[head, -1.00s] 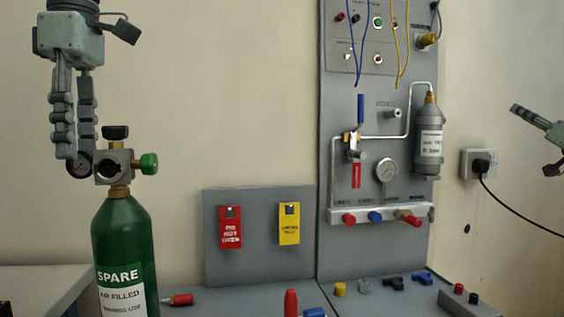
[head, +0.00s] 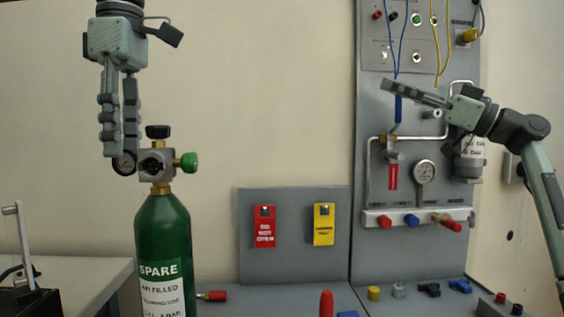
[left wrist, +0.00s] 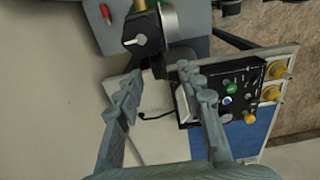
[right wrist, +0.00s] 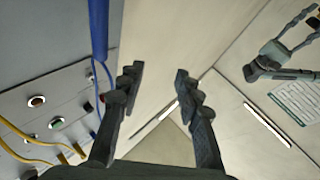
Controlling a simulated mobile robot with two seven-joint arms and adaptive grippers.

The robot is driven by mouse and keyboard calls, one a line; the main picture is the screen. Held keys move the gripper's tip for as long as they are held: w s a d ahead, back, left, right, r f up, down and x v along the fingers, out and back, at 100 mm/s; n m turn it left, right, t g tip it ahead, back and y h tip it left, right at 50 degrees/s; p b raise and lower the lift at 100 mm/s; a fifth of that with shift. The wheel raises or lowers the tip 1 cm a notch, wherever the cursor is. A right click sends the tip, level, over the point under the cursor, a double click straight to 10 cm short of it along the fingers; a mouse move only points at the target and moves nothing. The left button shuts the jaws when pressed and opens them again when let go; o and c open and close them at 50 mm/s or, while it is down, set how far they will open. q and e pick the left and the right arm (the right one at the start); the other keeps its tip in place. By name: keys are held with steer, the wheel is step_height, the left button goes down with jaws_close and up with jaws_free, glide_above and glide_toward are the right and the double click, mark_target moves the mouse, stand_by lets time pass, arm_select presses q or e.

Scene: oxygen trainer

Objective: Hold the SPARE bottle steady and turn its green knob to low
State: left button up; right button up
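The green SPARE bottle (head: 165,235) stands upright at the left in the head view. Its metal valve block (head: 157,167) has a green knob (head: 189,161) on the right, a black knob (head: 157,131) on top and a gauge (head: 124,163) on the left. My left gripper (head: 120,148) points down just left of the valve, fingertips by the gauge; contact is unclear. In the left wrist view its fingers are apart with nothing between them, and the valve block (left wrist: 146,30) shows beyond them. My right gripper (head: 388,88) is raised before the panel, open and empty, right of the bottle.
The grey panel (head: 375,235) carries blue and yellow wires, a blue-handled valve, a gauge and a grey cylinder (head: 470,152). A red tag (head: 264,228) and a yellow tag (head: 324,225) hang on a low board. Small coloured parts lie on the table in front.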

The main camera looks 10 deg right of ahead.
mark_target(124, 175)
arm_select(q)
steer(key=shift+f, duration=0.55)
step_height(124, 175, down, 7)
steer(key=shift+r, duration=0.15)
arm_select(e)
steer(key=s+a+f+n+g, duration=0.2)
steer(key=s+a+f+g, duration=0.1)
steer(key=a, duration=0.5)
steer(key=s+a+f+n+g, duration=0.3)
steer(key=s+a+f+g, duration=0.1)
steer(key=a, duration=0.5)
steer(key=s+a+f+n+g, duration=0.2)
steer(key=s+a+f+g, duration=0.2)
steer(key=a+f+g, duration=0.2)
steer(key=a, duration=0.2)
steer(key=shift+s+a, duration=0.25)
steer(key=shift+a, duration=0.15)
arm_select(q)
jaws_close()
arm_select(e)
steer(key=shift+o, duration=0.3)
